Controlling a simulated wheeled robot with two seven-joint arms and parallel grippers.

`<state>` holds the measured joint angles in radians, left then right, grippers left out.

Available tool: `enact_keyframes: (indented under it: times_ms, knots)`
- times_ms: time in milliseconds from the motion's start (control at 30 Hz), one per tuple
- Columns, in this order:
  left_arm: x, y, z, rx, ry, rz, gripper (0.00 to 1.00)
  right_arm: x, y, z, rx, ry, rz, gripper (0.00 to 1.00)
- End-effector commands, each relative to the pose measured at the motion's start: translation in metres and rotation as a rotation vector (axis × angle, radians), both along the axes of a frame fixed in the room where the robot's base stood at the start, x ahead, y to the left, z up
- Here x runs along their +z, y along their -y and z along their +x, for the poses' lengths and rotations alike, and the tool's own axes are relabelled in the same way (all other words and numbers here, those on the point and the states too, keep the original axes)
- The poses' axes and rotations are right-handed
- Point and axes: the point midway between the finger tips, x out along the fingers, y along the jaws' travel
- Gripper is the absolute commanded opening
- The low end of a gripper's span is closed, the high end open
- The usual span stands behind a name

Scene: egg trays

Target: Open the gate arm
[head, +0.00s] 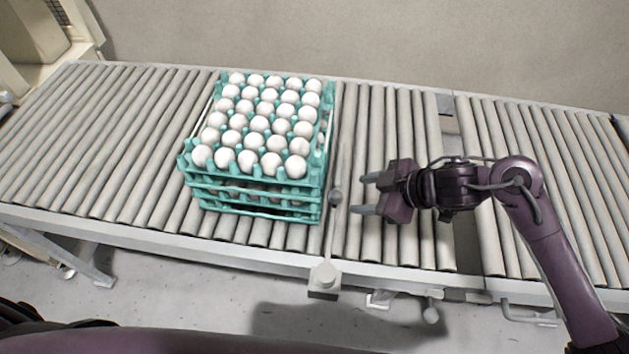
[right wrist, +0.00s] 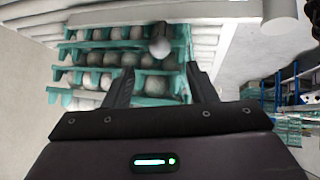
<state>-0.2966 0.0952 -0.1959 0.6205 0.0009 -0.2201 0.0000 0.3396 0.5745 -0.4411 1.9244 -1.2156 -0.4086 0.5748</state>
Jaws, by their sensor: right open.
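The gate arm (head: 333,232) is a thin grey bar that runs from a post (head: 324,278) on the conveyor's near edge across the rollers, just right of the egg stack. A round grey knob (head: 336,196) sits on it; the knob also shows in the right wrist view (right wrist: 160,42), beyond the fingers and roughly between them. My right gripper (head: 362,194) is open and empty, right of the knob, its fingers pointing left at it and apart from it. The fingers also show in the right wrist view (right wrist: 158,76). My left gripper is not in view.
A stack of teal trays (head: 250,190) with white eggs (head: 262,125) stands on the roller conveyor (head: 110,150), close to the gate arm's left side. The rollers right of my gripper are free. A gap (head: 466,245) splits the conveyor there. A wall runs behind.

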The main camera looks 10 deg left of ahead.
Motion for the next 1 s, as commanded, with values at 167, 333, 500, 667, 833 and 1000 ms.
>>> enact_keyframes:
  times_ms: [167,333,500,667,833,1000]
  knots:
    - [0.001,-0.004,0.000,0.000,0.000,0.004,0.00,-0.006,-0.005,0.002,0.004,-0.004,0.000,0.52]
    - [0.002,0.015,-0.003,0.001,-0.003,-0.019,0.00,-0.025,-0.023,0.009,0.004,-0.006,0.002,0.52]
    - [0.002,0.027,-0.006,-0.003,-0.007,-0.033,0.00,-0.043,-0.040,0.016,0.003,-0.006,0.001,0.52]
    - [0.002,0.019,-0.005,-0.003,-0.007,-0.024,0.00,-0.052,-0.049,0.020,0.003,-0.002,0.000,0.52]
    - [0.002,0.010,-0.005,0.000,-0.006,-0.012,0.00,-0.055,-0.051,0.021,0.002,-0.001,-0.002,0.52]
    - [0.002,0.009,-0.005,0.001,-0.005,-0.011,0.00,-0.055,-0.051,0.021,0.003,-0.001,-0.002,0.48]
